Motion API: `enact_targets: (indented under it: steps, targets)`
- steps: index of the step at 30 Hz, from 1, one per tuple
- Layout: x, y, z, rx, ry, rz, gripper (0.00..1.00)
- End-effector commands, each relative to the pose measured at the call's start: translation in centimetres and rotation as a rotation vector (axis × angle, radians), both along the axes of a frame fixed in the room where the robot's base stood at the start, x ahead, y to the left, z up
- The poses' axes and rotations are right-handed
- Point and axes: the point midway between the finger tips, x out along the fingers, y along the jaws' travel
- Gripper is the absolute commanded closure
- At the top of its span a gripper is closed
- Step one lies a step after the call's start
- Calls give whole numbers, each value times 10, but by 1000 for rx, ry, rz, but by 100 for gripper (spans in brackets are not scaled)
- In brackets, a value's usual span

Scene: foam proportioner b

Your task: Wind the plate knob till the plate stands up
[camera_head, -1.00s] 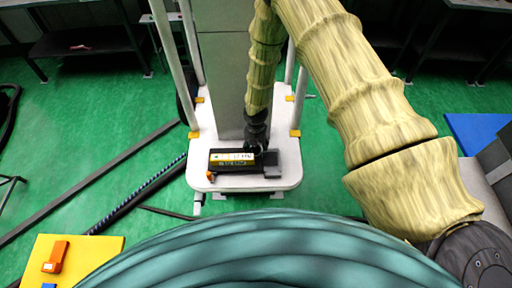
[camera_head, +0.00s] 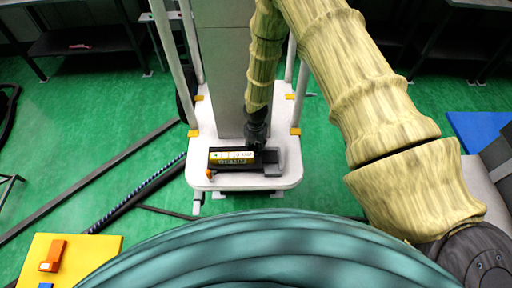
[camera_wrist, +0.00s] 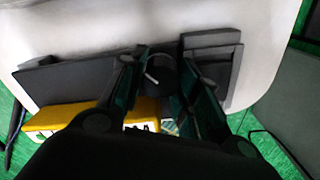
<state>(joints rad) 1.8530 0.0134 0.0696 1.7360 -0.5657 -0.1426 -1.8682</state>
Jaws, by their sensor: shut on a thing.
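A dark unit with a yellow, labelled plate (camera_head: 236,161) sits on the white platform; its yellow face also shows in the wrist view (camera_wrist: 62,116). A grey stepped block (camera_head: 277,163) is at its right end and shows in the wrist view (camera_wrist: 213,58). My gripper (camera_head: 258,142) reaches down onto the unit between the plate and this block. In the wrist view my gripper (camera_wrist: 161,68) is shut around a dark round knob (camera_wrist: 160,70), mostly hidden between the fingers. I cannot tell the plate's exact tilt.
The white platform (camera_head: 240,182) has pale posts and a grey column (camera_head: 221,70) behind the unit. An orange piece (camera_head: 209,174) is at the unit's left end. A yellow board (camera_head: 88,246) lies lower left. Dark bars cross the green floor at left.

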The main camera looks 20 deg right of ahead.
Motion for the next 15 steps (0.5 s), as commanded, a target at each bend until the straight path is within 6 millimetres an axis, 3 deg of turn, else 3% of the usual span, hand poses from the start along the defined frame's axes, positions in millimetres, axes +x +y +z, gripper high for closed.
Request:
enact_targets:
  steps: [15]
  targets:
    - [0, 0, -1, 0, -2, -315, 92]
